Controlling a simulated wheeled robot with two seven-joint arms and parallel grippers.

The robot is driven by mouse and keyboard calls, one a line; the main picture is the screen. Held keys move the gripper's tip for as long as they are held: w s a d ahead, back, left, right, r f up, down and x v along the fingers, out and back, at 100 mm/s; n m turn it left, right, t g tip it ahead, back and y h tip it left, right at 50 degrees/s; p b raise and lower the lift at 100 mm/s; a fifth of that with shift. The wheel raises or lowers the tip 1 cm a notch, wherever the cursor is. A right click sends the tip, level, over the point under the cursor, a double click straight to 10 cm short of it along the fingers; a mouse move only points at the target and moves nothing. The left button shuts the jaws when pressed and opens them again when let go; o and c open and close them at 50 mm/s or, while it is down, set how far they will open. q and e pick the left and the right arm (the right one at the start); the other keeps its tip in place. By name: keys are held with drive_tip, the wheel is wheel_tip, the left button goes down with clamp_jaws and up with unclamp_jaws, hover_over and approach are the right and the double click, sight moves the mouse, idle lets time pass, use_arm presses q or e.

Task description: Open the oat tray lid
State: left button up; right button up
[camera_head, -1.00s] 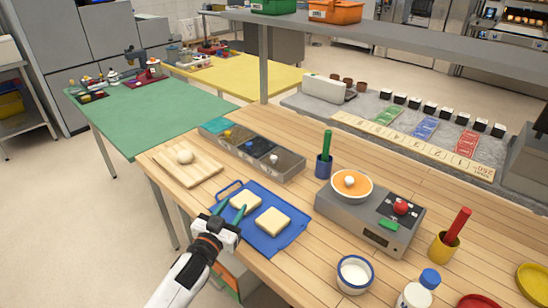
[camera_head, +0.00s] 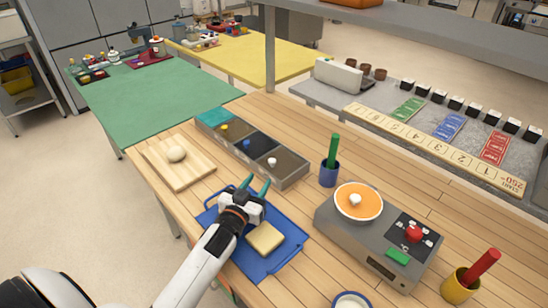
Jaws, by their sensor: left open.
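A long grey tray (camera_head: 292,182) with several compartments lies across the wooden worktop. One compartment is teal (camera_head: 213,118); the darker lids carry a yellow knob (camera_head: 224,127), a blue knob (camera_head: 247,145) and a white knob (camera_head: 272,162). I cannot tell which lid is the oat one. The lids look closed. My left gripper (camera_head: 256,183) is open and empty, its teal fingers pointing toward the tray, just short of its near side by the white-knobbed lid. My right gripper is not in view.
Under my left arm is a blue board (camera_head: 285,258) with a bread slice (camera_head: 264,238). A wooden board (camera_head: 185,177) with a dough ball (camera_head: 176,154) lies left. A blue cup (camera_head: 328,174) and a grey scale (camera_head: 345,230) with an orange bowl (camera_head: 358,203) stand right.

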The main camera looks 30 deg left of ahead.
sight(271, 163)
use_arm(q)
drive_tip(key=w, duration=0.7)
drive_tip(key=w+p, duration=0.1)
drive_tip(key=w, duration=0.2)
drive_tip(key=shift+w+a, duration=0.15)
drive_tip(key=shift+a, duration=0.1)
clamp_jaws()
